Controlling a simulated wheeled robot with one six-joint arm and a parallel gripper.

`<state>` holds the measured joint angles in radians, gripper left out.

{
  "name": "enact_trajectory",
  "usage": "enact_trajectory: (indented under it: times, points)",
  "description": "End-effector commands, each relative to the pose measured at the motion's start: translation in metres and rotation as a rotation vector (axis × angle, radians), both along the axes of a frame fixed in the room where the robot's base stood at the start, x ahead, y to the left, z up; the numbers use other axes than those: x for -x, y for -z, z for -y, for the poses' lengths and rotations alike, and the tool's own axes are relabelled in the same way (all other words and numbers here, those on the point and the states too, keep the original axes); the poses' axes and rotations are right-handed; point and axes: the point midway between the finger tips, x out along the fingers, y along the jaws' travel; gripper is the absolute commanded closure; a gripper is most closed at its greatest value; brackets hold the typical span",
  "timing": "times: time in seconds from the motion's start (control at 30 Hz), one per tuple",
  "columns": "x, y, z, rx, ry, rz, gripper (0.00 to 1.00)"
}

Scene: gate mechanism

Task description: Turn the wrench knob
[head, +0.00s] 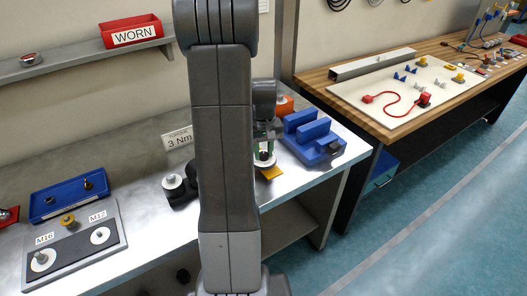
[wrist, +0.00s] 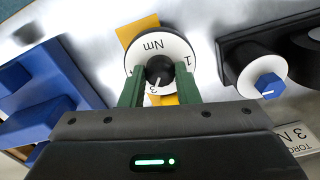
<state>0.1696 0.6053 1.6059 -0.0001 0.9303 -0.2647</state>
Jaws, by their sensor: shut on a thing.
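The wrench knob (wrist: 159,71) is a dark round knob in the middle of a white dial (wrist: 160,47) marked "Nm", with a 1 and a 3 visible. A pale mark shows on the knob's lower side, near the 3. My gripper (wrist: 159,84) has its green fingers on either side of the knob, shut on it. In the head view my gripper (head: 264,142) points down at the dial (head: 264,160), partly behind my arm. A yellow piece (head: 271,173) lies under the dial.
A blue stepped block (head: 313,140) stands close to the right of the dial. A black fixture with a white disc (head: 173,181) stands to its left; the wrist view shows its blue hexagonal end (wrist: 269,86). A grey board (head: 73,245) and a blue tray (head: 69,194) are further left.

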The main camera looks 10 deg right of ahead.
Motion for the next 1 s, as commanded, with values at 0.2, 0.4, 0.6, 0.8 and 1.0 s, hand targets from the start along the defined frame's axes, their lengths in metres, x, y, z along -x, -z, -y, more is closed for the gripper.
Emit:
enact_trajectory:
  times: [0.2,0.4,0.6,0.8,1.0]
  points:
    - [-0.0004,-0.0006,0.0001,0.001,-0.035,0.002,0.94]
    - [-0.0004,-0.0007,0.0001,0.001,-0.039,0.001,0.94]
    - [-0.0004,-0.0007,0.0001,0.001,-0.039,0.001,0.94]
    - [-0.0002,-0.0004,0.0001,0.0,-0.038,0.001,0.49]
    - [-0.0002,-0.0009,0.0,0.0,-0.038,0.001,0.49]
